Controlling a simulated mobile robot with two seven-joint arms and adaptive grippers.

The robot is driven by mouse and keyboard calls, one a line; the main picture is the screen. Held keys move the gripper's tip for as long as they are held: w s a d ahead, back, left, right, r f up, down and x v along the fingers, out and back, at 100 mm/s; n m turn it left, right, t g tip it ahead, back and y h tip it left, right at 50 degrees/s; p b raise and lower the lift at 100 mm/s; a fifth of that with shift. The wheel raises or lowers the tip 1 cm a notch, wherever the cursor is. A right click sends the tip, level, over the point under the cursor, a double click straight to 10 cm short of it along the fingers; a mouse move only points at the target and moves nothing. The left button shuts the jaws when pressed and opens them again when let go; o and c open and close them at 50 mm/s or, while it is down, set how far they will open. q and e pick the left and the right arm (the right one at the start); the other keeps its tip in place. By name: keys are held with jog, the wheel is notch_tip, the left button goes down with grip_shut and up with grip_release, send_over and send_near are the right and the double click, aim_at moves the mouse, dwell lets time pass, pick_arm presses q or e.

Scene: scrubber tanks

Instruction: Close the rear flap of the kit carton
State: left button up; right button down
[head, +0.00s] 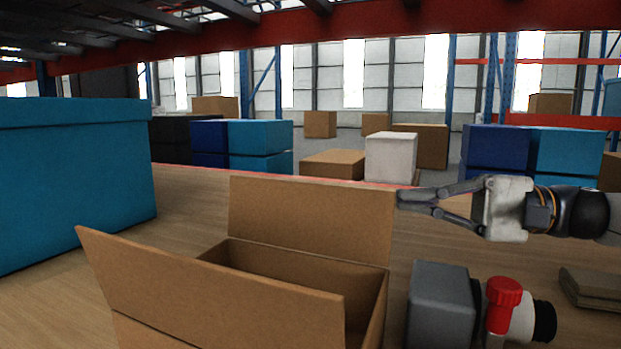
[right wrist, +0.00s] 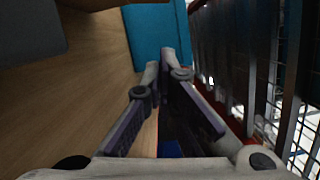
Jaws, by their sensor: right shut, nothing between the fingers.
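The open kit carton (head: 372,316) stands on the wooden shelf, low in the middle of the head view. Its rear flap (head: 310,218) stands nearly upright at the far side. Its front flap (head: 215,297) is raised and tilted outward toward me. The carton looks empty, but the front flap hides much of its inside. My right gripper (head: 402,200) comes in from the right, its shut, empty fingertips at the upper right edge of the rear flap; I cannot tell if they touch. The fingers also show in the right wrist view (right wrist: 167,62). My left gripper is not in view.
A grey block (head: 438,305) and a white part with a red knob (head: 504,292) stand right of the carton. Flat brown pieces (head: 590,286) lie farther right. A large teal bin (head: 75,180) stands at left. A red beam (head: 340,38) crosses above.

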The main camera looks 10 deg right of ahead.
aim_at(331, 193)
jog(key=a, duration=0.3)
jog(key=a+r, duration=0.1)
jog(key=a, duration=0.3)
jog(key=a+r, duration=0.1)
jog(key=a, duration=0.3)
jog(key=shift+s+a, duration=0.1)
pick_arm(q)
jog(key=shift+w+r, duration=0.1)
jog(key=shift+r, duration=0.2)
pick_arm(e)
jog(key=shift+s+a+f, duration=0.15)
jog(key=shift+a, duration=0.05)
jog(key=shift+n, duration=0.3)
jog(key=shift+s+a+r, duration=0.1)
jog(key=shift+s+r, duration=0.1)
jog(key=shift+s, duration=0.05)
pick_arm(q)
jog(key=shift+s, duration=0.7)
pick_arm(e)
jog(key=shift+w+n, duration=0.1)
jog(key=shift+n, duration=0.3)
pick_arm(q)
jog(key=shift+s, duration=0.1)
